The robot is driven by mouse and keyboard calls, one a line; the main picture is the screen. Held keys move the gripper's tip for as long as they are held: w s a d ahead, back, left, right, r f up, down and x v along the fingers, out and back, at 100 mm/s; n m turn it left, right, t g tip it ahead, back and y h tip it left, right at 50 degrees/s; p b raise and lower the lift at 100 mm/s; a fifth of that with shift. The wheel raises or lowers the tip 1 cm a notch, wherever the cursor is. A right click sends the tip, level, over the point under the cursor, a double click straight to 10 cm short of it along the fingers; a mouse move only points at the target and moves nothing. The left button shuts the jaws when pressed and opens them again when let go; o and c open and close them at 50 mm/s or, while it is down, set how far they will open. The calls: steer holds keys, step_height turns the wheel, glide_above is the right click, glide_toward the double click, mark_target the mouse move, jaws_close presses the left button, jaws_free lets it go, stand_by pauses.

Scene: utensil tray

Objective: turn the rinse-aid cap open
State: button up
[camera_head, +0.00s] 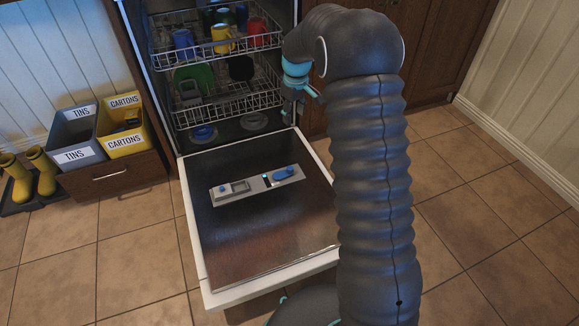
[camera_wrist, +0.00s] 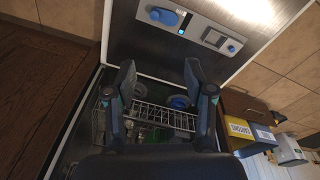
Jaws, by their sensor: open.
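The rinse-aid cap (camera_head: 284,173) is blue and sits at the right end of a pale dispenser panel (camera_head: 258,184) on the lowered dishwasher door. In the wrist view the cap (camera_wrist: 163,16) is near the top edge, flat on the panel. My gripper (camera_head: 291,113) hangs in front of the racks, beyond and above the cap and apart from it. In the wrist view my gripper (camera_wrist: 160,73) has its two fingers wide apart, with nothing between them.
The panel also has a grey detergent compartment (camera_head: 240,187) and a small blue button (camera_head: 223,189). The dishwasher racks (camera_head: 226,106) hold mugs and plates behind the door. Bins labelled tins (camera_head: 75,132) and cartons (camera_head: 122,125) stand at the left. Floor at the right is clear.

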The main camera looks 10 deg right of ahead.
steer(key=n+g, duration=0.1)
steer(key=n, duration=0.1)
glide_toward(290, 168)
steer(key=f, duration=0.9)
steer(key=shift+w+a+f+b, duration=0.1)
steer(key=shift+w+f+b, duration=0.15)
steer(key=shift+b, duration=0.15)
steer(key=shift+c, duration=0.3)
jaws_close()
